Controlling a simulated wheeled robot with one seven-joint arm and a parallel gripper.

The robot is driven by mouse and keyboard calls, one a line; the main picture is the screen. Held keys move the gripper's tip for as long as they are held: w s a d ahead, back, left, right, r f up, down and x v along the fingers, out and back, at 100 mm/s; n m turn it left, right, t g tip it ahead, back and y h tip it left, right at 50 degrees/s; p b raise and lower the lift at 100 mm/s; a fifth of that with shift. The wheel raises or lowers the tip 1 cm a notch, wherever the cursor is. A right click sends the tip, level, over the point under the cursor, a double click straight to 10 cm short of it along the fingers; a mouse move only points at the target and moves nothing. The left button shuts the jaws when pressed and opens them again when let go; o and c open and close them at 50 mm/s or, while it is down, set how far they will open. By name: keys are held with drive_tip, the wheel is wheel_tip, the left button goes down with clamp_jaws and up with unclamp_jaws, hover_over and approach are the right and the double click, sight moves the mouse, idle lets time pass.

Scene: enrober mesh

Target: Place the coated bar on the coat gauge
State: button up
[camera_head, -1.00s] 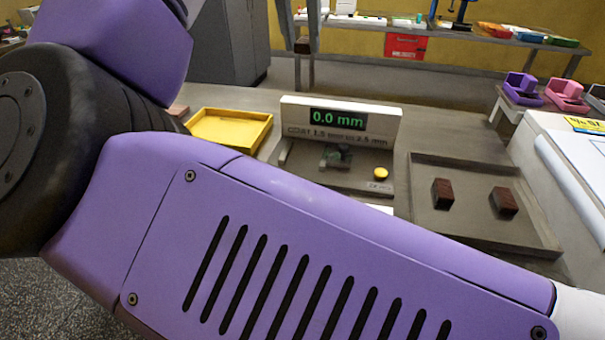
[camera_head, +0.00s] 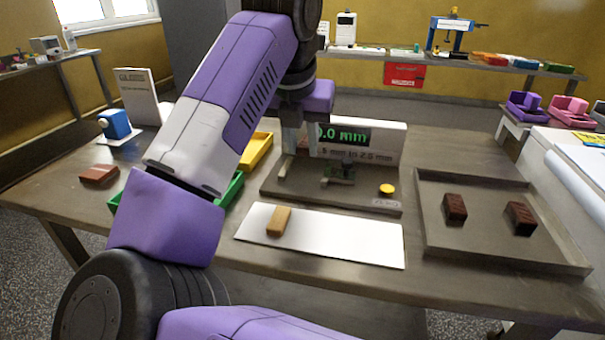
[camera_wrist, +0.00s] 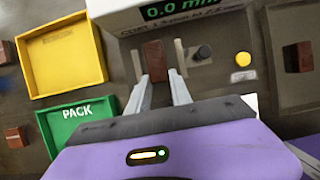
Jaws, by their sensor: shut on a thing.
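My gripper (camera_wrist: 160,84) is shut on a dark brown coated bar (camera_wrist: 154,60), seen between the fingertips in the wrist view. In the head view my gripper (camera_head: 302,145) points down over the left part of the coat gauge (camera_head: 350,202). The gauge has a grey base, a yellow button (camera_head: 386,189) and a white display panel (camera_head: 385,142) reading 0.0 mm. In the wrist view the bar lies between two upright pale plates of the gauge, left (camera_wrist: 137,66) and right (camera_wrist: 180,56). I cannot tell whether the bar touches the base.
A grey tray (camera_head: 490,250) with two brown bars stands at right. A white board (camera_head: 345,240) with a tan bar (camera_head: 279,221) lies in front of the gauge. A yellow tray (camera_wrist: 66,58) and green PACK tray (camera_wrist: 78,118) are left. A reddish-brown bar (camera_head: 99,175) lies far left.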

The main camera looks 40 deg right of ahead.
sight(304, 181)
drive_tip(key=shift+f+b, duration=0.4)
drive_tip(key=shift+f, duration=2.6)
drive_tip(key=shift+f, duration=0.15)
drive_tip(key=o, duration=0.7)
drive_tip(key=shift+r, duration=0.35)
drive_tip(key=p+v, duration=0.2)
drive_tip(key=v, duration=0.9)
drive_tip(key=shift+a+r, duration=0.15)
drive_tip(key=shift+r, duration=0.15)
drive_tip(key=shift+s, duration=0.1)
